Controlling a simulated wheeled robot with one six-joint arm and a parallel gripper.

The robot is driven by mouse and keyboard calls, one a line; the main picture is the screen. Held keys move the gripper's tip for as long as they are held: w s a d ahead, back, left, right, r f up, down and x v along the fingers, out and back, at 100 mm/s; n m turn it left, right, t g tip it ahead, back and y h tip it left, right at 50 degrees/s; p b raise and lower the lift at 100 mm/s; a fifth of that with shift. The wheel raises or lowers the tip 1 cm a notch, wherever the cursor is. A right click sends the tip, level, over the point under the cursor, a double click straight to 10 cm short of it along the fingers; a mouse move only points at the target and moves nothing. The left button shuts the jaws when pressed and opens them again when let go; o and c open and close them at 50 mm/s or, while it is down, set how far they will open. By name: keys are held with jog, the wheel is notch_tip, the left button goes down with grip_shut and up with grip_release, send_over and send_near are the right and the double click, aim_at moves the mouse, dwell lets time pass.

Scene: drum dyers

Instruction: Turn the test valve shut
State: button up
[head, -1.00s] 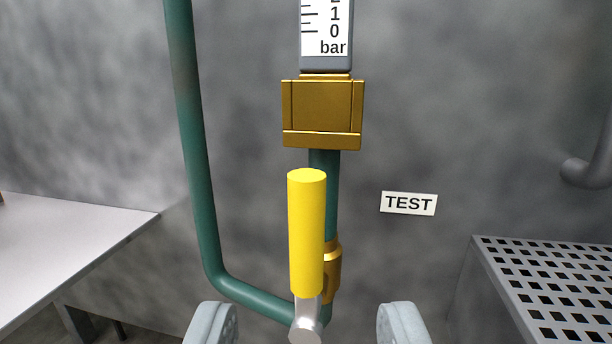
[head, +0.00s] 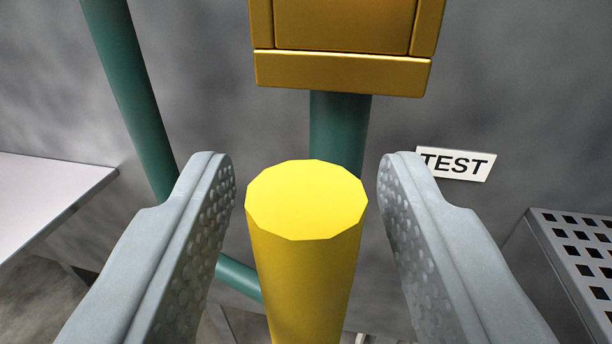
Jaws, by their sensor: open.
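The test valve's yellow lever handle (head: 305,270) points up, its flat end facing me, in the lower middle of the head view. My gripper (head: 306,180) is open, with one finger on each side of the handle. A small gap shows between the handle and each finger, so neither appears to touch it. The valve body and the lever's pivot are hidden below the picture and behind the handle. The TEST label (head: 456,164) is on the wall to the right, partly covered by the right finger.
A green pipe (head: 338,130) runs up behind the handle to a brass block (head: 345,70). Another green pipe (head: 133,95) stands at the left. A pale table (head: 45,190) is at the left edge, a perforated metal surface (head: 585,250) at the right.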

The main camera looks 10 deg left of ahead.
jog(key=shift+c, duration=0.4)
grip_shut()
jog(key=shift+a, duration=0.15)
jog(key=a+f+n+g+h, duration=0.1)
jog(key=a+f+n+h, duration=0.2)
jog(key=a+f+n, duration=0.9)
jog(key=shift+f+n+g, duration=0.35)
jog(key=shift+n+g, duration=0.05)
jog(key=shift+n, duration=1.6)
jog(key=shift+a, duration=0.1)
